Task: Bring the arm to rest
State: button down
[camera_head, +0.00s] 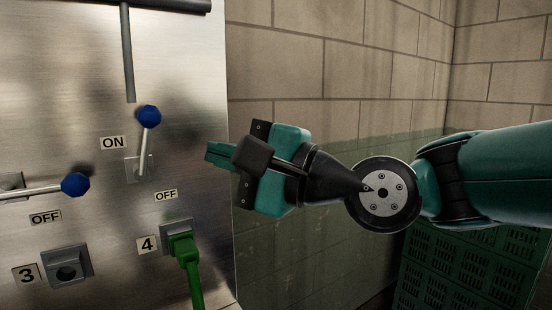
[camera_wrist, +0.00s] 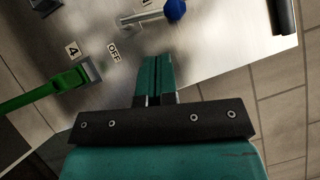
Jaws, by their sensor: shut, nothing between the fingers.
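My gripper (camera_head: 212,155) is shut and empty, in front of the right part of the steel panel (camera_head: 185,60) in the head view. In the wrist view my gripper (camera_wrist: 156,62) shows its two teal fingers together, pointing at the panel. The arm reaches in from the right of the head view. The fingers appear apart from the blue-knobbed lever (camera_head: 148,117) to their left, which points up beside the ON label (camera_head: 113,142). The lever's blue knob also shows in the wrist view (camera_wrist: 175,10).
A green plug (camera_head: 184,247) with its cable sits in socket 4 below the gripper. Socket 3 (camera_head: 67,268) is empty. Another blue-knobbed lever (camera_head: 74,185) lies sideways at left. A tiled wall (camera_head: 300,65) and green crates (camera_head: 440,270) stand behind the arm.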

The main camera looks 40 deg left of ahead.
jog(key=w+d+f+n+t+h, duration=0.1)
jog(key=w+d+f+t+h, duration=0.15)
jog(key=d, duration=0.55)
jog(key=w+d+f+n+t+h, duration=0.2)
jog(key=d+f+h, duration=0.1)
jog(key=d, duration=0.4)
jog(key=w+d+f+n+t+h, duration=0.1)
jog(key=w+d+f+t+h, duration=0.15)
jog(key=d, duration=0.55)
jog(key=s+d+f+n+g+h, duration=0.1)
jog(key=s+d+f+h, duration=0.2)
jog(key=d, duration=0.7)
jog(key=s+d+f+n+g+h+p, duration=0.1)
jog(key=s+d+f+n+h, duration=0.1)
jog(key=s+d+f, duration=0.4)
jog(key=d+h, duration=0.1)
jog(key=d, duration=0.3)
jog(key=shift+s+d+h, duration=0.2)
jog(key=shift+h, duration=0.2)
